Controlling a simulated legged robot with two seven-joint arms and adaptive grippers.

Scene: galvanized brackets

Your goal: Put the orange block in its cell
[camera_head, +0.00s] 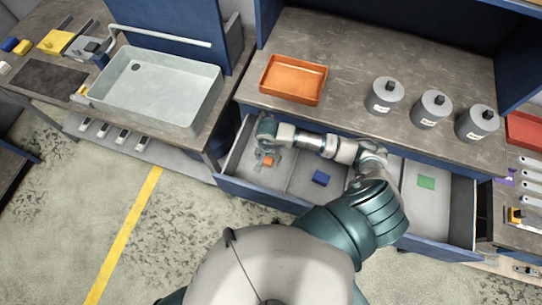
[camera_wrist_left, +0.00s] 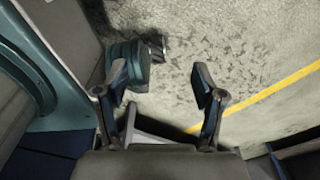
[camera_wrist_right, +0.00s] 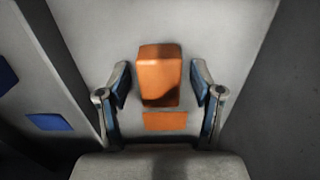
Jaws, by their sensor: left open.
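The orange block (camera_wrist_right: 159,75) is in the left cell of the open drawer (camera_head: 300,178). It also shows in the head view (camera_head: 268,161), partly hidden by my right gripper (camera_head: 266,157). In the right wrist view my right gripper (camera_wrist_right: 160,85) has its fingers apart on either side of the block, with a visible gap on both sides. A flat orange patch (camera_wrist_right: 165,121) lies on the cell floor just below the block in that view. My left gripper (camera_wrist_left: 165,85) is open and empty over the floor, out of the head view.
A green patch (camera_head: 426,182) lies in the right cell. On the counter above are an orange tray (camera_head: 293,98) and three grey canisters (camera_head: 430,108). A sink (camera_head: 190,112) is at left.

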